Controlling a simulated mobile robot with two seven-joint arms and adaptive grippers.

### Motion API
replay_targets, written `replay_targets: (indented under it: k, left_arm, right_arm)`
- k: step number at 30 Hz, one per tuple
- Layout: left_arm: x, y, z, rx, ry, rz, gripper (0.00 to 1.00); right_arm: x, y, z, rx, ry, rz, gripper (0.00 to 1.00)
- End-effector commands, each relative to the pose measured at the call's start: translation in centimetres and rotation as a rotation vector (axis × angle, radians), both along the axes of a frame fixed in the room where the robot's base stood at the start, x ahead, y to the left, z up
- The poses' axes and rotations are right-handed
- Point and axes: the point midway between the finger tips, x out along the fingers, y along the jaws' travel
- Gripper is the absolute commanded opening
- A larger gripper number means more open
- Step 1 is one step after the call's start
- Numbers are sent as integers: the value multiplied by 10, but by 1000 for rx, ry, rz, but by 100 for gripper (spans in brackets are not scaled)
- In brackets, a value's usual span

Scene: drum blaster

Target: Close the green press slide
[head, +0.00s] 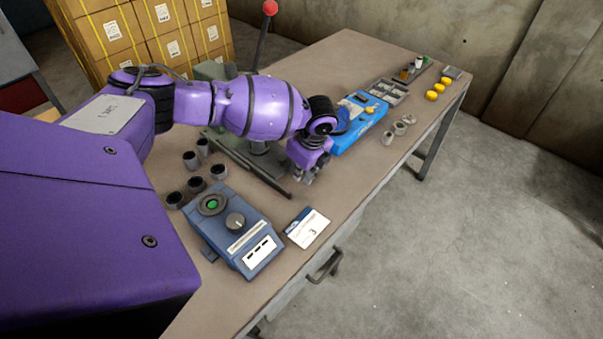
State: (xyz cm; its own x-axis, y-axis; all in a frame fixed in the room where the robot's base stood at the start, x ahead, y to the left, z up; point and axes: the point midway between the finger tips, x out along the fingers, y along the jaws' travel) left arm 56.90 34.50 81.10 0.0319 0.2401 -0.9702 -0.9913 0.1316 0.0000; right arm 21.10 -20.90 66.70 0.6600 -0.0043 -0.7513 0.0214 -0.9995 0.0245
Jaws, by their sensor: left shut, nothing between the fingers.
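The green press (208,70) stands on the table behind my left arm, which hides most of it. Its lever with a red ball knob (270,7) sticks up above my arm. A flat greenish part with a dark bar (262,172), which looks like the press slide, reaches toward the front of the table. My left gripper (306,178) is shut and empty, pointing down near the front end of that bar. I cannot tell whether it touches it. My right gripper is not in view.
A blue-grey box with a green button and knob (237,222) stands nearer me, beside a white card (307,228) and several dark cups (196,185). A bright blue device (358,120), small metal cups (388,138) and yellow pieces (431,96) lie farther right. Stacked cartons (140,35) stand behind.

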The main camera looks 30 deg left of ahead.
Motion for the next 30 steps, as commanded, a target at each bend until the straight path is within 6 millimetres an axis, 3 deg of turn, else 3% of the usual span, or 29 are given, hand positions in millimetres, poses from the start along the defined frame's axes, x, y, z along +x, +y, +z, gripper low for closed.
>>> replay_targets:
  k: [5, 12, 15, 30]
  left_arm:
    - [1, 11, 0, 1, 1, 3, 0]
    - [8, 62, 0, 2, 0, 5, 0]
    - [9, 75, -1, 2, 1, 3, 0]
    - [10, 79, 2, 5, -2, 2, 0]
  right_arm:
    - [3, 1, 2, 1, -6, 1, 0]
    - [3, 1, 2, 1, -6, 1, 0]
    - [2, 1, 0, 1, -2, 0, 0]
    - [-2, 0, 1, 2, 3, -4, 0]
